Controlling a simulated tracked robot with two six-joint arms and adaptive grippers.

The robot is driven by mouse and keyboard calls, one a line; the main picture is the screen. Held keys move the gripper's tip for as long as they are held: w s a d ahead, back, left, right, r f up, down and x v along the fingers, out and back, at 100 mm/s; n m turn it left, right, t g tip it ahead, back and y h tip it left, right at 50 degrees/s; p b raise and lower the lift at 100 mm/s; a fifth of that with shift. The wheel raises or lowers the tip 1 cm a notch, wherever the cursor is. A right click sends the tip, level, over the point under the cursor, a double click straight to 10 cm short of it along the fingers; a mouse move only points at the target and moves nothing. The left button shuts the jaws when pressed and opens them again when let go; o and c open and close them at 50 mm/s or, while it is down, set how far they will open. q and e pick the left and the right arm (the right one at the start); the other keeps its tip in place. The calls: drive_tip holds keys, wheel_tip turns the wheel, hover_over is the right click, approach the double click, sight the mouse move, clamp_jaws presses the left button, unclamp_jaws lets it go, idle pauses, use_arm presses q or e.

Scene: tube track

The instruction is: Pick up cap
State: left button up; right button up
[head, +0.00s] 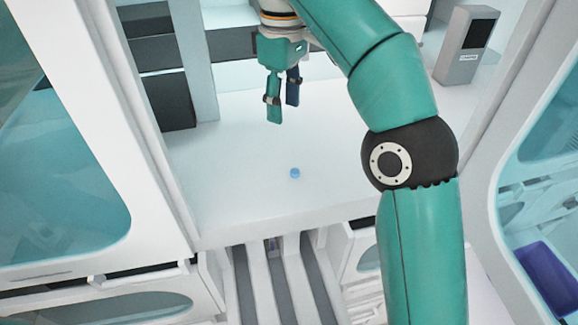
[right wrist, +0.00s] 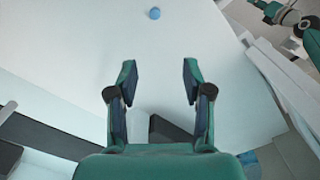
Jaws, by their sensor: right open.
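A small round blue cap (head: 295,173) lies on the white table (head: 230,190), towards its front edge in the head view. The cap also shows in the right wrist view (right wrist: 154,13), at the top edge, beyond the fingertips. My right gripper (head: 283,112) hangs above the table, farther back than the cap and apart from it. In the right wrist view its two fingers (right wrist: 158,75) are spread with nothing between them. My left gripper does not show as a gripper in the head view.
A grey box device (head: 466,48) with a dark screen stands at the back right. Dark shelves (head: 172,98) stand at the back left. White cabinet walls with teal windows flank the table. The table around the cap is clear. A purple bin (head: 548,278) is at the far right.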

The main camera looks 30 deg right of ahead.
drive_tip(key=b, duration=0.2)
hover_over(294, 170)
drive_tip(key=f, duration=0.9)
drive_tip(key=shift+w+a+f, duration=0.1)
drive_tip(key=shift+a+f, duration=0.15)
drive_tip(key=shift+a, duration=0.05)
drive_tip(key=shift+f, duration=0.7)
drive_tip(key=f, duration=0.2)
drive_tip(key=f+p, duration=0.1)
drive_tip(key=f, duration=0.1)
drive_tip(key=shift+s+d, duration=0.2)
drive_tip(key=shift+d, duration=0.15)
drive_tip(key=shift+w+f, duration=0.1)
drive_tip(key=shift+f, duration=0.4)
drive_tip(key=c, duration=0.8)
